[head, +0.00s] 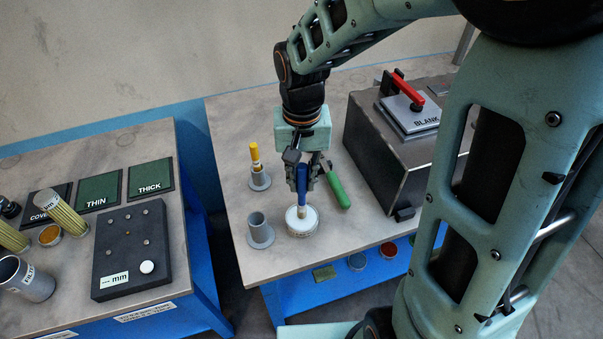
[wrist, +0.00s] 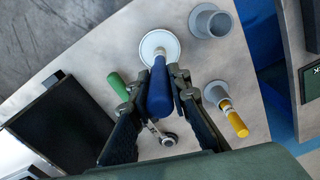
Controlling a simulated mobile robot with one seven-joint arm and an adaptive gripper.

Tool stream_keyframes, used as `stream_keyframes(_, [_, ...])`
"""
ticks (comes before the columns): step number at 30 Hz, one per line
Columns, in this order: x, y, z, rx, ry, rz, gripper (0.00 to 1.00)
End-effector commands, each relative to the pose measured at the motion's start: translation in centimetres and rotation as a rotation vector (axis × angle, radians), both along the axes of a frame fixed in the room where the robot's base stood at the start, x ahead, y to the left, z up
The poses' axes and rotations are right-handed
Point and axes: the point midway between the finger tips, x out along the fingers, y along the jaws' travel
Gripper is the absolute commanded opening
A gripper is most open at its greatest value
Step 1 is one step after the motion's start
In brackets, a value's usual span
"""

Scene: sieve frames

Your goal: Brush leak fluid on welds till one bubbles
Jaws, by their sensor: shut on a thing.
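My gripper (head: 302,180) is shut on the blue handle of a brush (head: 302,190), held upright. Its lower end is at a round white-topped dish (head: 301,222) on the table; I cannot tell whether the bristles touch what is inside. In the wrist view the blue brush (wrist: 160,90) lies between the fingers, with the white dish (wrist: 159,47) beyond its end. A dark metal box (head: 398,150) with seams along its edges stands at the right, carrying a plate marked BLANK (head: 412,112) and a red lever (head: 404,90). No bubbles show on its visible faces.
An empty grey holder (head: 260,233) stands left of the dish. Another holder (head: 260,181) bears a yellow-handled tool (head: 255,155). A green-handled tool (head: 337,188) lies right of my gripper. A second table at left carries plates, containers and a dark block (head: 130,248).

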Motion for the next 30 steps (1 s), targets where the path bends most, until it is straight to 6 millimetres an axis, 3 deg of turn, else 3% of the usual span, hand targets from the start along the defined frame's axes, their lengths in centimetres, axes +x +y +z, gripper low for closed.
stream_keyframes(30, [-0.01,0.0,-0.84,0.0,0.0,0.0,0.0])
